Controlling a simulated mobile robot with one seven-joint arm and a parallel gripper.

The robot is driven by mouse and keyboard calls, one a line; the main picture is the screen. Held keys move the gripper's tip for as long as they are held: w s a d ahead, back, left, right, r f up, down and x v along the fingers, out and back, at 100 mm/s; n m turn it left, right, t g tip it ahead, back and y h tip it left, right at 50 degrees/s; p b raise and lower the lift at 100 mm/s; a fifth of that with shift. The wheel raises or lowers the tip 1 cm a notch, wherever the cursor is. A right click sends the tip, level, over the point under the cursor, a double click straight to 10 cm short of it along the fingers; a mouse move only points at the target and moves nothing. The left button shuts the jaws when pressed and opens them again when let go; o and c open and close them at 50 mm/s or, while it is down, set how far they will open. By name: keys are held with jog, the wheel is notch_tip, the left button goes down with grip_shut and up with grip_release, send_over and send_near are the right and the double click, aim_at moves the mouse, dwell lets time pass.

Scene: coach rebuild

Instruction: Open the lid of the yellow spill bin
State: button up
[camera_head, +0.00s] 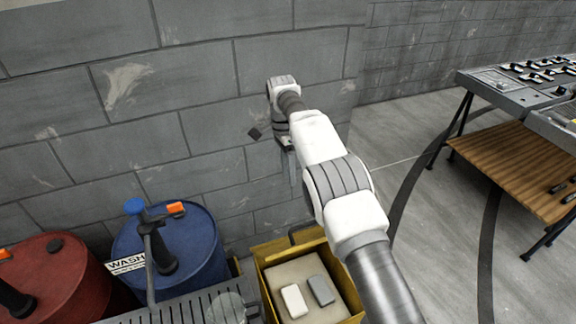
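The yellow spill bin (263,266) stands at the bottom centre, against the grey block wall. Inside its yellow rim a beige surface shows, with a white block (294,300) and a grey block (321,290) on it. A dark handle-like bar shows at the bin's back edge. I cannot tell whether the beige surface is a lid or the bin's inside. My arm covers the bin's right side. My gripper (292,174) points down in front of the wall, above and behind the bin in the picture, apart from it. Its fingers are small and partly hidden by my arm, so their opening is unclear.
A blue drum (208,250) and a red drum (68,285) stand left of the bin. A grey slatted rack (185,307) with a metal pipe lies in front of them. A workbench (520,165) stands at the right. The floor between bin and bench is clear.

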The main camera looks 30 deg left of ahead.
jog(key=shift+p+v, duration=0.8)
jog(key=shift+v, duration=0.45)
jog(key=shift+s, duration=0.1)
